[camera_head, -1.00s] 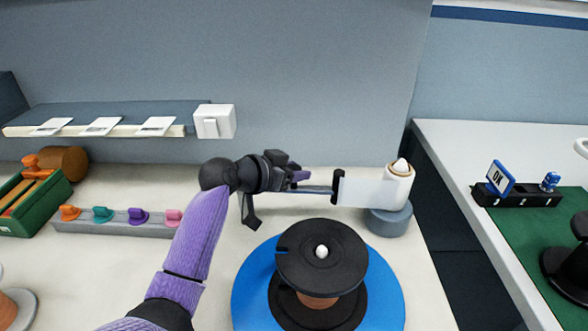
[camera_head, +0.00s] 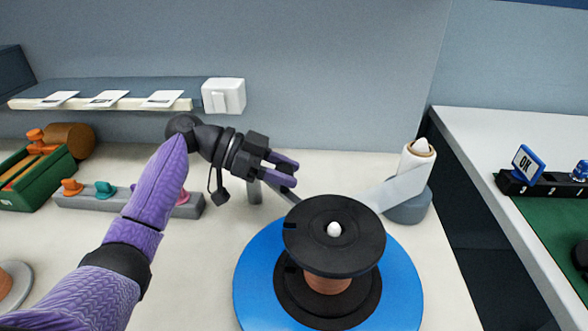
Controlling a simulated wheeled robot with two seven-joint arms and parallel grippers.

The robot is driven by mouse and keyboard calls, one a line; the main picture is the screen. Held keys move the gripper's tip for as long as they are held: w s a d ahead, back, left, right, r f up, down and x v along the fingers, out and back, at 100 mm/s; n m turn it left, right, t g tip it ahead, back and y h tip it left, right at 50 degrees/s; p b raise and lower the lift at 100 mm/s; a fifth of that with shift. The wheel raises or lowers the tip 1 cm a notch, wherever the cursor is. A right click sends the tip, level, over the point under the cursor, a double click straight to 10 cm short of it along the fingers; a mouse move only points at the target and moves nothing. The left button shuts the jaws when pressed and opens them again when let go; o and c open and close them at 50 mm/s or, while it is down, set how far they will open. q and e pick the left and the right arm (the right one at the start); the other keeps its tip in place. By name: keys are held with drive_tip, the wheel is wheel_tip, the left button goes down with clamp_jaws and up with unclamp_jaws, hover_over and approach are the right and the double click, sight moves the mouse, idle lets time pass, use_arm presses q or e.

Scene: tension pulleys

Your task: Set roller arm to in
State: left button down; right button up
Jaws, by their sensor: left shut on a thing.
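My left gripper (camera_head: 291,173) comes in from the left and is shut on the thin grey roller arm (camera_head: 288,194), behind and to the left of the black spool. The roller arm slants down to the right toward the black spool (camera_head: 334,240), whose upper disc hides its far end and roller. A short grey post (camera_head: 255,191) stands below the gripper. A pale strip (camera_head: 390,190) runs from the white roll (camera_head: 416,165) on the right down to behind the spool's upper disc. I cannot tell whether the roller touches the spool. My right gripper is not in view.
The spool stands on a blue round plate (camera_head: 405,275). The white roll stands on a grey-blue base (camera_head: 408,210). A grey rack (camera_head: 130,203) with coloured knobs lies at left, beside a green box (camera_head: 40,178). A shelf (camera_head: 120,88) and white switch box (camera_head: 223,96) are behind.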

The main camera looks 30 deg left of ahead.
use_arm(q)
drive_tip(key=shift+s+a+m+g+b, duration=0.3)
drive_tip(key=shift+s+m+g, duration=0.4)
drive_tip(key=shift+m+g, duration=0.15)
drive_tip(key=shift+c, duration=1.3)
unclamp_jaws()
drive_tip(key=shift+a, duration=0.1)
drive_tip(key=v, duration=0.9)
drive_tip(key=shift+a+p, duration=0.4)
drive_tip(key=shift+a, duration=0.05)
